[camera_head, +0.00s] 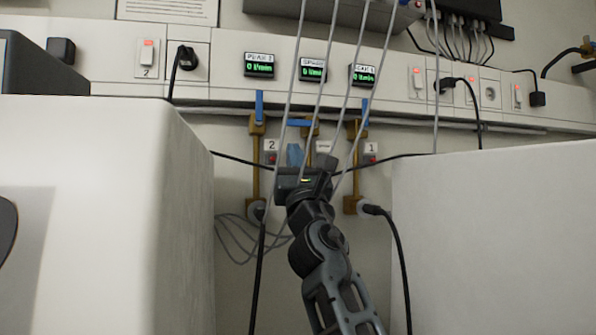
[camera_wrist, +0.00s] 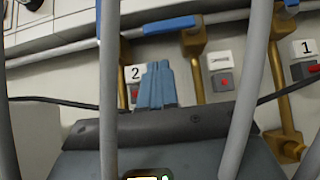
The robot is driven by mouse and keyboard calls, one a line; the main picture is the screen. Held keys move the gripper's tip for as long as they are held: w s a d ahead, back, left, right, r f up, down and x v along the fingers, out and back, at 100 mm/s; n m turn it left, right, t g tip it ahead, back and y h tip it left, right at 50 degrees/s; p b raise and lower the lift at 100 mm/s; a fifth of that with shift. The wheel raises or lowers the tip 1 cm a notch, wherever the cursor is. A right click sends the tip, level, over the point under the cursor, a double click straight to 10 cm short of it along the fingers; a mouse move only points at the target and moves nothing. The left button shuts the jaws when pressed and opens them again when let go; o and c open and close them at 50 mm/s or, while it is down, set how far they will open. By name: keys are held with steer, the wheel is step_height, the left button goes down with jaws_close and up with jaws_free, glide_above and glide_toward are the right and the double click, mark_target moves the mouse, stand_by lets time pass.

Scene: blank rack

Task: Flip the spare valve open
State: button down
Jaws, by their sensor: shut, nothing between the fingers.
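The spare valve is the middle of three brass valves on the wall. Its blue lever (camera_head: 300,122) lies level, across its brass pipe (camera_wrist: 195,60), and points left; the lever (camera_wrist: 170,25) also shows in the wrist view. My gripper (camera_head: 294,149) is shut and empty, with its blue fingers pointing up below the lever. In the wrist view the fingertips (camera_wrist: 158,66) appear below the lever's left part, with a gap between. My gripper hides the lower part of the spare pipe.
Valve 2's blue lever (camera_head: 259,106) and valve 1's lever (camera_head: 364,111) stand upright on either side. Several grey cables (camera_head: 345,100) hang in front of the valves and my gripper. White blocks stand left (camera_head: 90,210) and right (camera_head: 490,230). Flow displays (camera_head: 312,70) sit above.

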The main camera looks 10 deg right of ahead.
mark_target(290, 121)
steer(key=shift+s+r+p, duration=0.1)
steer(key=shift+r+p, duration=0.7)
steer(key=shift+r, duration=0.8)
steer(key=shift+a+r+m+h+b, duration=0.1)
steer(key=shift+m+h+b, duration=0.25)
steer(key=shift+m+h, duration=0.35)
steer(key=shift+a+r+m+h+b, duration=0.1)
steer(key=shift+m+h+b, duration=0.25)
steer(key=shift+m+h, duration=0.35)
steer(key=m+g+h, duration=0.1)
steer(key=m+h, duration=0.1)
steer(key=m, duration=0.1)
steer(key=r+m+g+h+b, duration=0.1)
steer(key=m+h, duration=0.2)
steer(key=a+r+m+g+h+b, duration=0.1)
steer(key=m+h, duration=0.1)
steer(key=m, duration=0.1)
steer(key=shift+r+h, duration=0.1)
steer(key=shift+h, duration=0.2)
steer(key=r+m+g+h+p, duration=0.1)
steer(key=r+m+g+p, duration=0.1)
steer(key=m, duration=0.1)
steer(key=r+m+g+h+p, duration=0.1)
steer(key=shift+d+r+h+p, duration=0.3)
steer(key=shift+p, duration=0.05)
steer(key=shift+d+r+p, duration=0.45)
steer(key=shift+r+p, duration=0.3)
steer(key=shift+p, duration=0.4)
steer(key=shift+a+f, duration=0.1)
steer(key=shift+f, duration=0.1)
